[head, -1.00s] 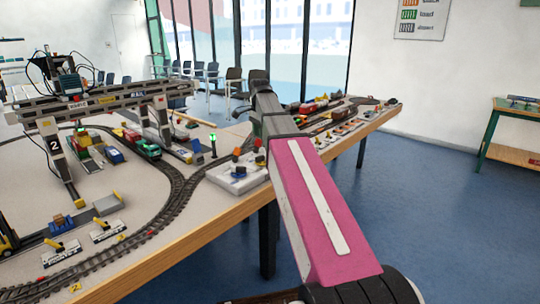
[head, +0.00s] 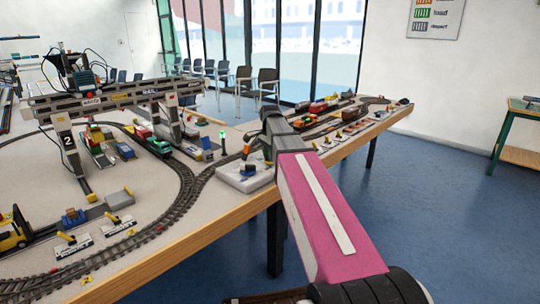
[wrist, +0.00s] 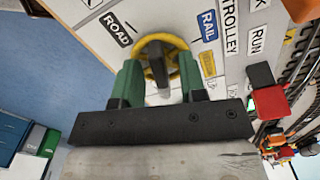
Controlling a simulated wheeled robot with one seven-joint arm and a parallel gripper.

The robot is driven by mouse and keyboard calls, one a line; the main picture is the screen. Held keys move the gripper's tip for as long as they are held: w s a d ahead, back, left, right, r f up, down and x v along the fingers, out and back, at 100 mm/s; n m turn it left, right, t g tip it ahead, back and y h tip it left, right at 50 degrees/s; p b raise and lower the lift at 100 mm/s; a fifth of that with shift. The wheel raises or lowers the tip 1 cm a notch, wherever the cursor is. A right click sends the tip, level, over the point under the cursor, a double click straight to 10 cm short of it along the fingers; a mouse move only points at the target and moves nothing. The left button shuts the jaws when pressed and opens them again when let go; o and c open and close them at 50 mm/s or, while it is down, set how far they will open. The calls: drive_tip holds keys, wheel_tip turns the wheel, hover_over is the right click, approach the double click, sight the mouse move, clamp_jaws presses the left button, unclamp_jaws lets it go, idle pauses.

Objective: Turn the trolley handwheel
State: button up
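The trolley handwheel (wrist: 181,57) is a small yellow wheel with a dark centre in the wrist view. It sits on a white panel (wrist: 231,68) between the printed words ROAD and RAIL, with TROLLEY printed alongside. My gripper (wrist: 160,75) is open, its two green fingers apart at the near side of the wheel, overlapping its rim in the picture. I cannot tell whether they touch it. In the head view the white control panel (head: 238,184) lies on the table edge, and my arm hides the wheel and fingertips.
A red knob (wrist: 270,101) stands right of the fingers. The model gantry crane (head: 110,98) and curved track (head: 180,200) lie left of the panel. Model trains (head: 325,105) stand beyond my arm.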

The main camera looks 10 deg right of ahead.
clamp_jaws()
drive_tip(key=shift+n, duration=0.3)
drive_tip(key=n, duration=0.6)
drive_tip(key=shift+s+d, duration=0.1)
drive_tip(key=shift+s, duration=0.05)
drive_tip(key=n, duration=0.7)
drive_tip(key=shift+d, duration=0.15)
idle(0.5)
unclamp_jaws()
